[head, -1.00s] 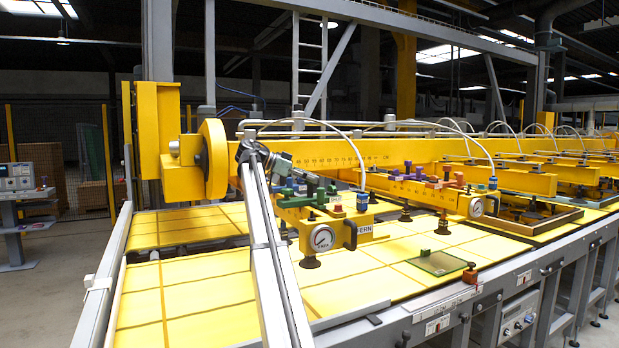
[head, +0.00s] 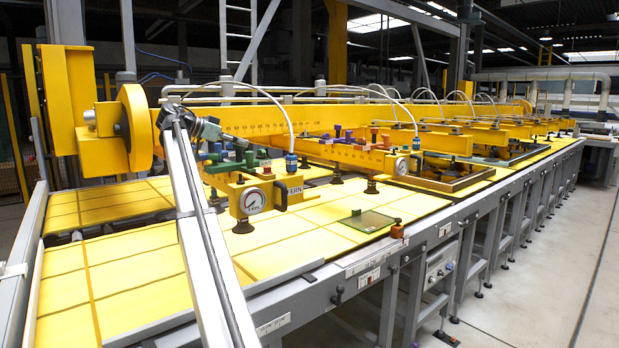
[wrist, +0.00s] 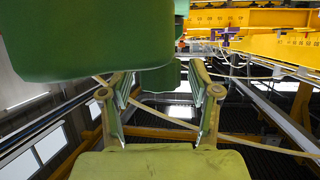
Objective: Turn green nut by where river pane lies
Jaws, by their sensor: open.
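My gripper (head: 240,153) is at the end of my pale arm, over the nearest yellow lifter unit, marked FERN (head: 294,189). In the wrist view its fingers (wrist: 160,88) stand apart. Large green shapes (wrist: 95,40) fill the upper left there, very close; I cannot tell which part they are. Small coloured nuts, some green, top the units; my gripper partly hides those on the FERN unit. A greenish glass pane (head: 362,221) lies on the yellow bed. No river label is readable.
The long yellow beam (head: 330,122) with a scale runs above the bed. Black suction cups (head: 243,226) and pressure gauges (head: 253,201) sit close to my gripper. A brown-framed pane (head: 470,181) lies further along. Hoses arch over the beam. The floor at right is clear.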

